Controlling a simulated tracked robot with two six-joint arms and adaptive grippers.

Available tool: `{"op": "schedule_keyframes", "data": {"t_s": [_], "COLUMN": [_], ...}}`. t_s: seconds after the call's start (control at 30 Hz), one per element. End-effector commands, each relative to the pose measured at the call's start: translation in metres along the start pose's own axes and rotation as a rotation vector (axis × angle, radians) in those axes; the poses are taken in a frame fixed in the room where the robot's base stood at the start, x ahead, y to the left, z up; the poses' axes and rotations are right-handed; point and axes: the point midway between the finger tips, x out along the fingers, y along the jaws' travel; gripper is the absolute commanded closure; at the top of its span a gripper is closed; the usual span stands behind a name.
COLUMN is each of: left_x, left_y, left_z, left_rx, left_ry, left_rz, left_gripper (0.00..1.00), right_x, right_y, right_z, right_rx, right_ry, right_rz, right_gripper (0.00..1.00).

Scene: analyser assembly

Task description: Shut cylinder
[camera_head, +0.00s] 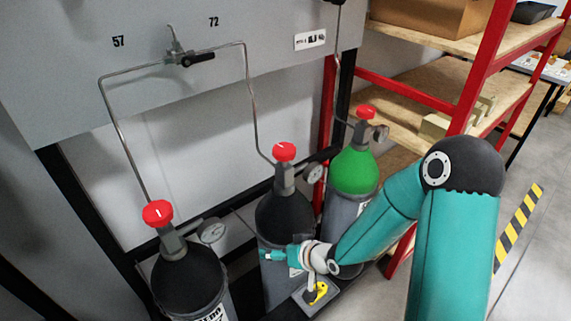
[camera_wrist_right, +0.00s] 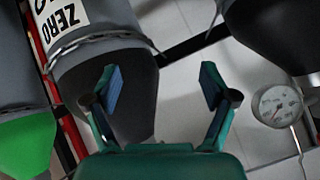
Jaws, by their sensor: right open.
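Three gas cylinders stand in a row, each topped by a red valve knob. The left cylinder (camera_head: 190,280) is dark, with its knob (camera_head: 158,213) and gauge (camera_head: 212,232) in plain view. The middle cylinder (camera_head: 283,218) is dark-shouldered, with its knob (camera_head: 285,151) clear of my arm. The right cylinder (camera_head: 353,172) has a green shoulder and a red knob (camera_head: 366,112). My right gripper (camera_head: 268,254) is in front of the middle cylinder's body, well below its knob. In the wrist view my right gripper (camera_wrist_right: 163,88) is open, with nothing between its fingers. My left gripper is out of view.
A grey panel (camera_head: 60,90) carries bent pipes and a black-handled valve (camera_head: 198,59) above the cylinders. A red-framed shelf (camera_head: 485,60) stands at right. A gauge (camera_wrist_right: 278,103) shows at right in the wrist view. Open floor (camera_head: 535,235) lies at far right.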

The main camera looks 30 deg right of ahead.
Motion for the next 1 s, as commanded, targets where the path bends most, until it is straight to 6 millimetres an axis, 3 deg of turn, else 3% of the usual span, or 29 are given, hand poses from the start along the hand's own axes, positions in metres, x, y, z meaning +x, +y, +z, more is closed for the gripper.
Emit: {"op": "schedule_keyframes", "data": {"t_s": [0.03, 0.1, 0.2, 0.3, 0.4, 0.5, 0.7, 1.0], "left_x": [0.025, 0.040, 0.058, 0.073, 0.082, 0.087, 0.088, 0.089], "left_y": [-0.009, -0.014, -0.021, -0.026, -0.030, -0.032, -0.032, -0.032], "left_z": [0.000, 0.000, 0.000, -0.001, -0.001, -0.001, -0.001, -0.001], "left_rx": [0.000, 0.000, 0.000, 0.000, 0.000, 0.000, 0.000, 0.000], "left_ry": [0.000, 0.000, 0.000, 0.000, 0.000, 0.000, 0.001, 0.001], "left_rz": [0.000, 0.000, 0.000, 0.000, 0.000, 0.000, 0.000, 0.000], "left_gripper": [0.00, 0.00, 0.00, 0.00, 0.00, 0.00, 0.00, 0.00], "right_x": [-0.010, -0.038, -0.083, -0.126, -0.157, -0.176, -0.181, -0.141], "right_y": [0.020, 0.032, 0.040, 0.038, 0.033, 0.027, 0.020, 0.011], "right_z": [-0.027, -0.066, -0.105, -0.126, -0.136, -0.140, -0.148, -0.179], "right_rx": [-0.030, -0.084, -0.175, -0.269, -0.346, -0.398, -0.431, -0.429], "right_ry": [0.128, 0.280, 0.458, 0.585, 0.661, 0.702, 0.722, 0.719], "right_rz": [0.006, 0.002, 0.000, -0.002, -0.002, -0.003, -0.010, -0.015], "right_gripper": [0.16, 0.16, 0.16, 0.16, 0.16, 0.16, 0.16, 0.16]}}
